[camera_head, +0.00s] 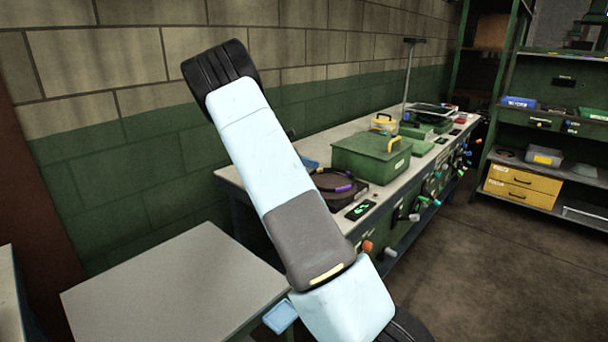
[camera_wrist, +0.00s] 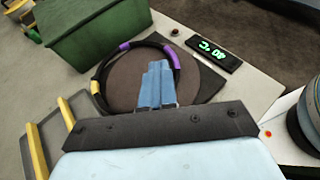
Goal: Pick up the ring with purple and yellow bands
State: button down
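The black ring with purple and yellow bands (camera_wrist: 123,47) lies around a round brown plate (camera_wrist: 125,80) on the bench in the wrist view. Purple bands show at its top and right, and a yellow band at its left. In the head view, the ring (camera_head: 343,188) is partly hidden behind my arm. My gripper (camera_wrist: 155,75) shows blue fingers close together, with no gap visible between them. They appear over the plate, inside the ring's outline, with nothing seen between them. Whether they touch the plate cannot be told. The ring's near part is hidden behind my gripper.
A green lidded box (camera_head: 370,157) stands right beside the ring. A black display with green digits (camera_wrist: 214,53) is on the bench's edge. A bare grey table (camera_head: 170,290) is at the lower left, and a brick wall runs behind. Open floor (camera_head: 470,280) is at the right.

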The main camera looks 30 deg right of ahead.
jog(key=s+d+r, duration=0.3)
jog(key=s, duration=0.4)
jog(key=shift+s+d+r, duration=0.3)
jog(key=shift+s+d, duration=0.1)
jog(key=shift+c, duration=1.9)
grip_release()
